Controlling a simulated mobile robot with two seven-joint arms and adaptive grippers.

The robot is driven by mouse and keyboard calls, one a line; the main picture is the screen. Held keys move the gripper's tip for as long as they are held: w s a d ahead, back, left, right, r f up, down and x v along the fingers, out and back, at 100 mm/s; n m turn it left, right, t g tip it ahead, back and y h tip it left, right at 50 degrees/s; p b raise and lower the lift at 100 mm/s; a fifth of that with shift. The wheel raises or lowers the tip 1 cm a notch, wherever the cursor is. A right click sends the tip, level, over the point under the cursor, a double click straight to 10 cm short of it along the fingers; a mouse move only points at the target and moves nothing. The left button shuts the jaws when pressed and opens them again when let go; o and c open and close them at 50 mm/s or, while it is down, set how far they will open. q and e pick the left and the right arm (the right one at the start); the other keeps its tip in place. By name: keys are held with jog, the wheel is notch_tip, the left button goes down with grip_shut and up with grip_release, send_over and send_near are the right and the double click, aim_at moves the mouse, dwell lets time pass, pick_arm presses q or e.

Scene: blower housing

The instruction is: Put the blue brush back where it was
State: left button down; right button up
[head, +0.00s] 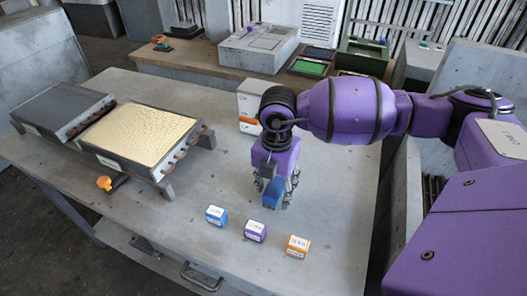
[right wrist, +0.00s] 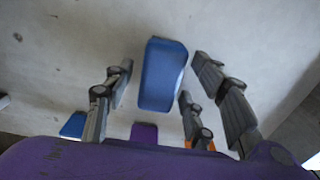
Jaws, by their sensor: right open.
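The blue brush (head: 271,193) is at my right gripper (head: 276,196), over the middle-right of the grey table. In the right wrist view the blue brush (right wrist: 163,75) lies between the open fingers of my right gripper (right wrist: 160,68), with gaps on both sides. Whether its underside rests on the table cannot be told. Small blocks with white labels stand in front of the gripper: a blue one (head: 216,215), a purple one (head: 255,231) and an orange one (head: 297,246). My left gripper is not in view.
A white and orange box (head: 250,108) stands behind my right gripper. Finned panels, one with a cream top (head: 139,138), stand at the table's left. An orange-topped item (head: 105,183) is by them. The table (head: 220,180) is clear left of my gripper.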

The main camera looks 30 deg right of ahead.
aim_at(273, 189)
jog(key=r, duration=0.7)
jog(key=shift+s+a, duration=0.2)
jog(key=shift+a, duration=0.05)
jog(key=shift+f, duration=0.1)
jog(key=shift+c, duration=0.5)
